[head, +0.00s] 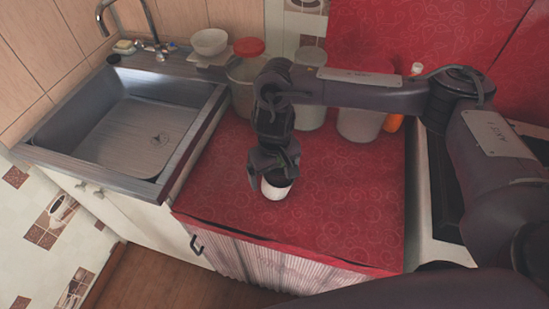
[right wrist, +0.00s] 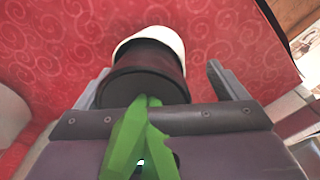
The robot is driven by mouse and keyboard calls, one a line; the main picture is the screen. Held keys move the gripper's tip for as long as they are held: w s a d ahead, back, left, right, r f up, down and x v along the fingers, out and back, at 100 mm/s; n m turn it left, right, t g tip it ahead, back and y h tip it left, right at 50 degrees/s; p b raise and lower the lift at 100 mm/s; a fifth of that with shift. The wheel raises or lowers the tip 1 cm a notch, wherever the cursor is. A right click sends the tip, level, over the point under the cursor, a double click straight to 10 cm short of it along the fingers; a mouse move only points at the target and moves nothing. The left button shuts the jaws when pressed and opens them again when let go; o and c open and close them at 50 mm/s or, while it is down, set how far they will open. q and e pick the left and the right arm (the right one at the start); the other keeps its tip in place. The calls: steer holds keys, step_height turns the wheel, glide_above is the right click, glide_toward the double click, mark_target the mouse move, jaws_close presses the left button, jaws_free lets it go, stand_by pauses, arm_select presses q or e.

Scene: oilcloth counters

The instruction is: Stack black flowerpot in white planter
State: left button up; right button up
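The white planter (head: 275,190) stands on the red counter, below my right gripper (head: 271,165) in the head view. In the right wrist view its white rim (right wrist: 150,36) curves around the far side of the black flowerpot (right wrist: 157,62). The pot is at the planter's mouth; how deep it sits I cannot tell. Green leaves rise from the pot toward the camera. The fingers of my right gripper (right wrist: 158,85) are spread on either side of the pot, with a clear gap on the right. My left gripper is in neither view.
A metal sink (head: 130,125) lies to the left. The red counter (head: 345,210) is clear right of the planter; a stove (head: 435,190) lies beyond.

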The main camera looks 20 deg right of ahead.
step_height(320, 180, up, 12)
steer(key=p, duration=0.2)
steer(key=shift+d+p, duration=0.1)
steer(key=shift+p, duration=0.25)
steer(key=shift+w, duration=0.1)
